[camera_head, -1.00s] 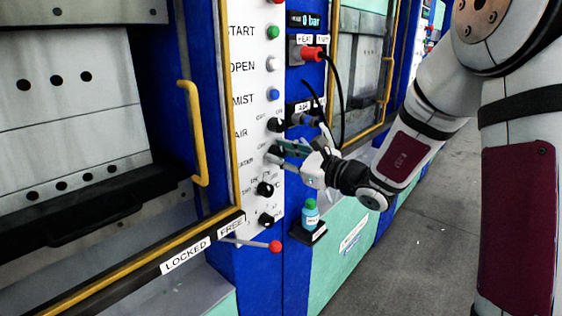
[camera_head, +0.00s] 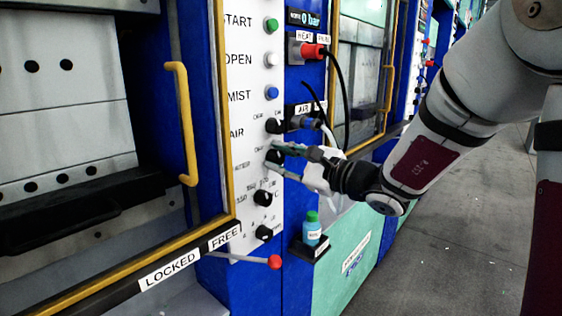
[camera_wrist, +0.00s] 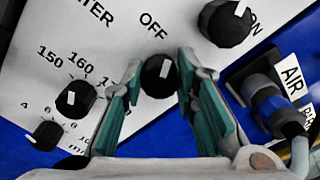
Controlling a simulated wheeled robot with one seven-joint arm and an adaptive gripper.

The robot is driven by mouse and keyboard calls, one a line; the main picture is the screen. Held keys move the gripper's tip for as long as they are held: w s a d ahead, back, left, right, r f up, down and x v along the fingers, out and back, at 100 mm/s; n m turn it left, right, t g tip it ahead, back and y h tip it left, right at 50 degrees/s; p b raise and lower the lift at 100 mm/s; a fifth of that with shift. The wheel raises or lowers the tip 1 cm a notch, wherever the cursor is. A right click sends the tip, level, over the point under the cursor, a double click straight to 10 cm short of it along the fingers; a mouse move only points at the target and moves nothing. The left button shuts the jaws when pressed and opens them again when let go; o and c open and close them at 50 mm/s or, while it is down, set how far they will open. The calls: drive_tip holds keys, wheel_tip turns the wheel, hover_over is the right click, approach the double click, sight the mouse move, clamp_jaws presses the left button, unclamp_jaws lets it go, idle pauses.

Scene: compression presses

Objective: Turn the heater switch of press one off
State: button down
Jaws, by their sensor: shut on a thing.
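The heater switch is a round black knob (camera_wrist: 160,82) with a white mark, on the white control panel of press one. In the wrist view the mark sits at the knob's upper right, below the word OFF; I cannot tell the exact setting. My gripper (camera_wrist: 158,90) is shut on this knob, with one green-padded finger on each side of it. In the head view my gripper (camera_head: 272,158) reaches the panel from the right, level with the HEATER label, and its fingers partly hide the knob.
The air knob (camera_wrist: 226,24) is close above, with a blue air connector (camera_wrist: 275,108) beside it. The temperature knob (camera_wrist: 76,98) and another dial (camera_wrist: 46,136) lie below. A blue bottle (camera_head: 312,232) stands on a small shelf, near a red-tipped lever (camera_head: 274,262). Yellow handles (camera_head: 184,125) stick out.

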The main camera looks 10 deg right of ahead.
drive_tip(key=c, duration=1.3)
unclamp_jaws()
drive_tip(key=shift+s, duration=0.1)
drive_tip(key=v, duration=1.2)
